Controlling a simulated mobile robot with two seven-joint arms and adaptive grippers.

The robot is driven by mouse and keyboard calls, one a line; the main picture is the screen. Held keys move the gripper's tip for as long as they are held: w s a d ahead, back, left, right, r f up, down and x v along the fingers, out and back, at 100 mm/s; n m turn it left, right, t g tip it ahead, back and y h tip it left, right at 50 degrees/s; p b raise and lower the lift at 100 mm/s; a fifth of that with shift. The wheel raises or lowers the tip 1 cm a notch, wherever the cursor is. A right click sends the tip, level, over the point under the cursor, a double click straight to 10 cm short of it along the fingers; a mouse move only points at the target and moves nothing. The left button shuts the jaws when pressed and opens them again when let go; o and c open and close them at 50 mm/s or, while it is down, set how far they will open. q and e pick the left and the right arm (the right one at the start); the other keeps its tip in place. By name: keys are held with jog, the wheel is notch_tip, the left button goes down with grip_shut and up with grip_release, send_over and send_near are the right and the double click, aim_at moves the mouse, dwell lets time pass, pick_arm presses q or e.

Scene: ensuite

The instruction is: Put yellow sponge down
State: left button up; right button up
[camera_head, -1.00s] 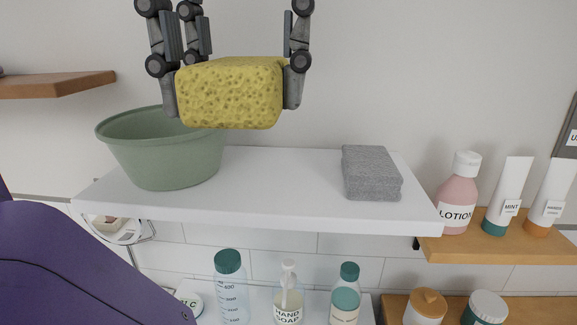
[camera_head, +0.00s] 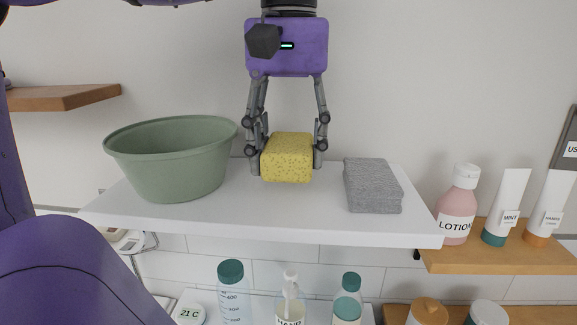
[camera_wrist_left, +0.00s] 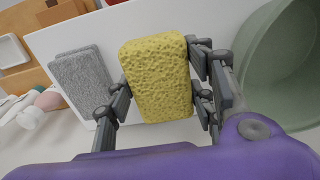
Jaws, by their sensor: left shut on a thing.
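The yellow sponge (camera_head: 287,160) is between the fingers of my left gripper (camera_head: 288,158), over the middle of the white shelf (camera_head: 270,222). The gripper points down and is shut on the sponge's two sides. The sponge is at or just above the shelf top; I cannot tell whether it touches. In the left wrist view the sponge (camera_wrist_left: 158,78) sits between the fingers (camera_wrist_left: 160,95), with the white shelf behind it. My right gripper is not in view.
A green bowl (camera_head: 172,160) stands on the shelf left of the sponge, and a grey folded cloth (camera_head: 372,186) lies to its right. A lower wooden shelf (camera_head: 500,262) at right holds a lotion bottle (camera_head: 457,207) and tubes. Several bottles stand below.

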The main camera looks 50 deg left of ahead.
aim_at(289, 142)
pick_arm(q)
jog(key=shift+w+a+f, duration=0.1)
jog(key=shift+w+f, duration=0.05)
jog(key=shift+f, duration=1.5)
jog(key=shift+f, duration=0.1)
jog(key=o, duration=1)
jog(key=shift+f, duration=0.1)
notch_tip(289, 142, up, 12)
jog(key=shift+r+b, duration=0.2)
jog(key=shift+b, duration=0.2)
